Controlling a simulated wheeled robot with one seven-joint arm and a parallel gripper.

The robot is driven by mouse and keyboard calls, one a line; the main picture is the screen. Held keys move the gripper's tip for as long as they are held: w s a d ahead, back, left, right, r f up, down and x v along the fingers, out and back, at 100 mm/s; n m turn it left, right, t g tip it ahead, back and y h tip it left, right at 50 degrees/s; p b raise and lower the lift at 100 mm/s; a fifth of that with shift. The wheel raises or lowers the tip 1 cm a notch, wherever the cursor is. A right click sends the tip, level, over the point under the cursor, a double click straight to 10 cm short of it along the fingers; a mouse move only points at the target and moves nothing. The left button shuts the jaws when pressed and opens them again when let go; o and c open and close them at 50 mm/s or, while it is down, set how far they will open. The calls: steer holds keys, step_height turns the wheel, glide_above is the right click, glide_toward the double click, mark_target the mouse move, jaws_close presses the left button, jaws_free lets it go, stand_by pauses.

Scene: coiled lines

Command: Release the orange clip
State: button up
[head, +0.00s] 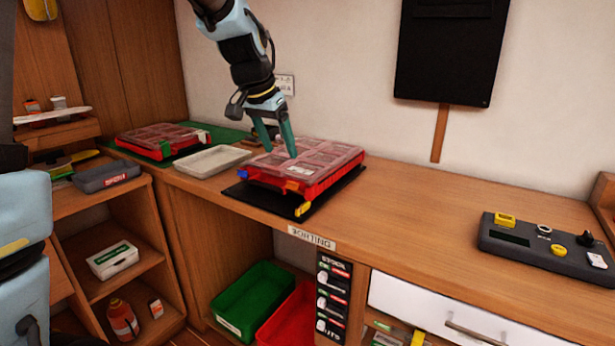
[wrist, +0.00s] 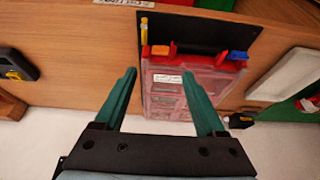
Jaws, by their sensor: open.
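A red organizer box (head: 318,184) with a clear lid lies on a black mat (head: 240,191) on the bench. The orange clip (head: 291,186) is on the box's front edge, near its right front corner; it also shows in the wrist view (wrist: 160,50). A blue clip (wrist: 238,55) sits on the same edge. I cannot tell whether either clip is fastened. My gripper (head: 282,154) is open and empty, pointing down over the clear lid behind the orange clip. In the wrist view its green fingers (wrist: 157,72) are spread apart, with no clip between them.
A yellow piece (head: 304,209) lies by the box's front corner. A pale tray (head: 212,160) and a second red box (head: 160,140) on a green mat stand to the left. A dark control panel (head: 545,245) sits at right. The bench between is clear.

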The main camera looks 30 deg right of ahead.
mark_target(296, 188)
steer(key=p+x, duration=0.2)
steer(key=x, duration=0.8)
steer(key=shift+f, duration=0.25)
steer(key=shift+c, duration=0.4)
jaws_close()
